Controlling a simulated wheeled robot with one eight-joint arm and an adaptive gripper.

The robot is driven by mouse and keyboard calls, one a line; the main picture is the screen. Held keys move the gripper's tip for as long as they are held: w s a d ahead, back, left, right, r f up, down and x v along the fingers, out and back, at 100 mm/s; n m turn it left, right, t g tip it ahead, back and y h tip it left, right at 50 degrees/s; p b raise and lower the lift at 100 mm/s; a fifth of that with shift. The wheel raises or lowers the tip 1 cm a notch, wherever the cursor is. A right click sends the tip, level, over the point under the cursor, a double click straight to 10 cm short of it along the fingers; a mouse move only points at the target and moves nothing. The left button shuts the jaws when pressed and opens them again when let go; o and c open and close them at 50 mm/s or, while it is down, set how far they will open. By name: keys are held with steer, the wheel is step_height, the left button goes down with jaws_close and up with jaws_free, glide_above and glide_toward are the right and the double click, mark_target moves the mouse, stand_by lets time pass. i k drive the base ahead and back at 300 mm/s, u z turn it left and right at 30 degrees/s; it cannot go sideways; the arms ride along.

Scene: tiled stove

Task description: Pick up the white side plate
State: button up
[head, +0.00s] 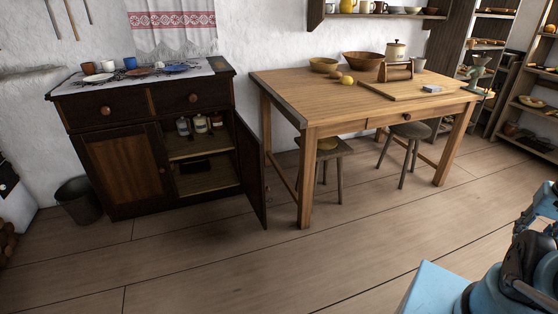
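No plate in view can be made out with certainty as the white side plate. A small pale, flat dish (98,78) lies on the cloth at the left of the dark cabinet top, too small to identify surely. A brownish plate (138,72) and a blue plate (175,69) lie to its right. My arm shows at the lower right edge, in blue and black, far from the cabinet. A dark part there (534,262) may be my gripper, but its fingers cannot be made out.
The cabinet's right door (250,168) stands open into the room, with jars inside. A wooden table (298,95) with bowls and a board stands to the right, stools beneath it. A dark bucket (78,201) stands left. The floor (250,270) in front is clear.

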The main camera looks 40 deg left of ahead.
mark_target(100, 78)
steer(key=z, duration=0.5)
steer(key=i, duration=2.05)
steer(key=u, duration=3.5)
steer(key=i, duration=0.4)
steer(key=u, duration=0.05)
